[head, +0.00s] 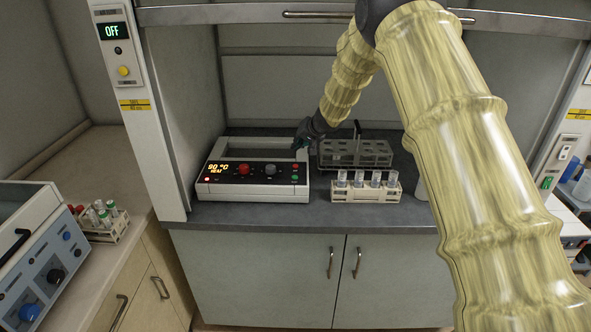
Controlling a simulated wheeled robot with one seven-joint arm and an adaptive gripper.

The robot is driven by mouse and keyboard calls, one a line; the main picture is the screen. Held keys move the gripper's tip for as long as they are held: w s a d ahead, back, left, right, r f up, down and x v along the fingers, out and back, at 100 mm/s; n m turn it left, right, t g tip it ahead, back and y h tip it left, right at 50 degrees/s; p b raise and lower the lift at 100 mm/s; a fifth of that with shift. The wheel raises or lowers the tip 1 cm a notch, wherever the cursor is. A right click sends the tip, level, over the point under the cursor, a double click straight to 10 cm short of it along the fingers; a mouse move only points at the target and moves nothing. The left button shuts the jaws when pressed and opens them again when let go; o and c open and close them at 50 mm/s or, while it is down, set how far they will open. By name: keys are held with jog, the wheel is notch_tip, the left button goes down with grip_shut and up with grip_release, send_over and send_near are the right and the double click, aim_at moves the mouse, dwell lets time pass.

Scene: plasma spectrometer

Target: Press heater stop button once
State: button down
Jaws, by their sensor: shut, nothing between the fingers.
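The heater (225,193) is a white box on the fume hood's worktop, left of the middle. Its dark front panel shows "90 °C HEAT" in lit orange figures. A round red button (243,169) sits near the panel's middle, with a grey knob (270,169) to its right. Small red and green marks sit near the panel's right end, too small to read. My gripper (300,143) is shut and empty. It appears by the heater's back right corner, above and right of the panel; its fingertips are small and dark, and contact cannot be told.
A grey rack (355,152) stands behind a wooden rack (366,195) of several vials, right of the heater. A raised sash (250,14) crosses the top. A wall panel (117,60) reads "OFF". The worktop before the heater is a narrow strip.

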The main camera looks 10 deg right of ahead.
aim_at(298, 165)
notch_tip(298, 165, down, 3)
jog(key=shift+f+b, duration=0.2)
jog(key=shift+b, duration=0.7)
jog(key=shift+f+b, duration=0.95)
jog(key=shift+b, duration=0.3)
jog(key=shift+f+b, duration=0.75)
jog(key=shift+b, duration=0.7)
dwell(0.6)
jog(key=shift+r, duration=0.1)
dwell(0.4)
jog(key=shift+r+p, duration=0.3)
jog(key=shift+r, duration=0.4)
jog(key=shift+r+p, duration=1.5)
jog(key=shift+r, duration=1.05)
